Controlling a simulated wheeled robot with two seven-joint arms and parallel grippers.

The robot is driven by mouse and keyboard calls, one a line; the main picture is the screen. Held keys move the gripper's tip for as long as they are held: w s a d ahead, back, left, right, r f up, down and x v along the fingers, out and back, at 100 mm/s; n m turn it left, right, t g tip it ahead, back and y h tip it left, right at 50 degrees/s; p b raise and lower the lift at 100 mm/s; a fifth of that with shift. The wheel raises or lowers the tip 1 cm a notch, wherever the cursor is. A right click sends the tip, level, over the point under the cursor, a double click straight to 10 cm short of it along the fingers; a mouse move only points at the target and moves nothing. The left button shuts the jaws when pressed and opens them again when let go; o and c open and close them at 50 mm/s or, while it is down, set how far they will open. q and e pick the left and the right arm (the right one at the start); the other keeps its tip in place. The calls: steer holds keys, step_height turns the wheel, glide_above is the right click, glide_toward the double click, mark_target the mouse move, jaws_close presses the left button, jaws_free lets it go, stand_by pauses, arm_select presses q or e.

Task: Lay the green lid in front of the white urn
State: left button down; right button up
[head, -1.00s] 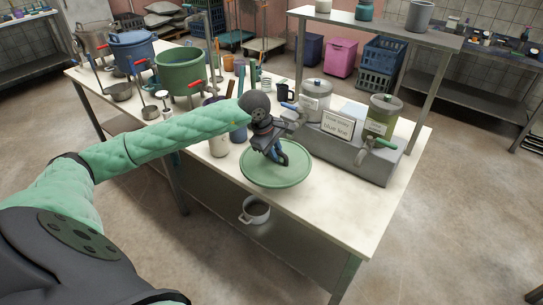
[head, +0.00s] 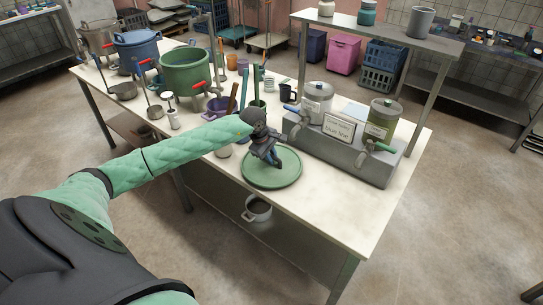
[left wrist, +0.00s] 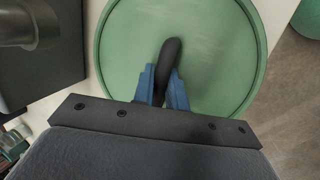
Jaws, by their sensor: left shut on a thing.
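The round green lid (head: 288,180) is level at the front part of the table, in front of and a little left of the white urn (head: 316,104). I cannot tell whether its underside touches the tabletop. My left gripper (head: 271,160) is above the lid, pointing down. In the left wrist view its blue fingers (left wrist: 161,90) are closed on the black handle of the lid (left wrist: 215,55). The white urn stands on the grey dispenser base with its tap facing the lid. My right gripper is out of view.
A green urn (head: 381,119) stands right of the white one on the grey base (head: 370,165), which carries a sign (head: 338,129). Cups and utensils stand left of the lid, near my arm. The table (head: 335,215) is bare right of the lid; a pot (head: 257,209) sits below.

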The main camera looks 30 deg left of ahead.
arm_select(q)
steer(key=shift+f, duration=0.3)
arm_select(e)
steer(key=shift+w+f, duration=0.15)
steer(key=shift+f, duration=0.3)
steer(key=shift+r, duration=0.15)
arm_select(q)
steer(key=c, duration=1.4)
jaws_free()
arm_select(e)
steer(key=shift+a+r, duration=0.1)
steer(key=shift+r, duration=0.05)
